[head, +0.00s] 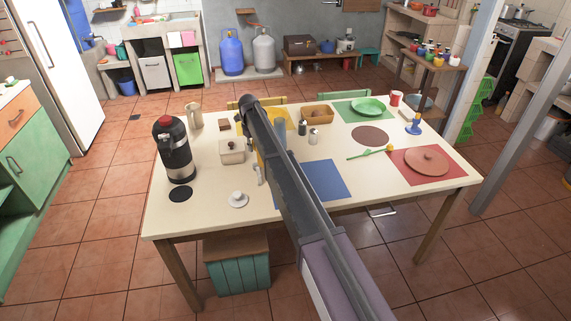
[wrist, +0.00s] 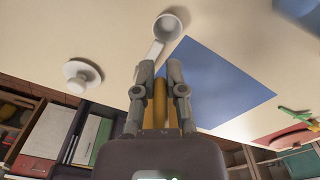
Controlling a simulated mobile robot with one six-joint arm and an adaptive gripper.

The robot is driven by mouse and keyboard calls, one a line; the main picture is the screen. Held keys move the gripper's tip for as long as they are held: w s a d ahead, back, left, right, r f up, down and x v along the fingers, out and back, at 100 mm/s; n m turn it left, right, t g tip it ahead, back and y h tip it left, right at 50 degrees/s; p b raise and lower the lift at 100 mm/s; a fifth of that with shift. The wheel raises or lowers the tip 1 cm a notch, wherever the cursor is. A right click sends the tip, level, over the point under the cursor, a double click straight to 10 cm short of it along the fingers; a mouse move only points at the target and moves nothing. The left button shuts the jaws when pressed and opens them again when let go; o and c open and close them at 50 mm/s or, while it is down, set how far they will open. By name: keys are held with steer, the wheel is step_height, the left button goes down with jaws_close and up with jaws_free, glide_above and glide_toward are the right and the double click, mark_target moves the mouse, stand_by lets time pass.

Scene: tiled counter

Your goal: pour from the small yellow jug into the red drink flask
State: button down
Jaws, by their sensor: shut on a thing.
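My gripper (wrist: 161,66) is over the table, between the white cup and the blue mat. Its two grey fingers are shut on a yellow thing (wrist: 160,103), which I take for the small yellow jug. In the head view my arm hides most of the gripper. A large dark flask (head: 175,160) with a steel band and some red near its top stands upright at the table's left. It is apart from my gripper. I see no plainly red flask.
A pale scoop-like cup (wrist: 168,27) shows just past my fingertips. The blue mat (head: 325,180) is bare. A red cup (head: 396,98) stands far right.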

steer(key=shift+r+p, duration=2)
steer(key=shift+r, duration=0.25)
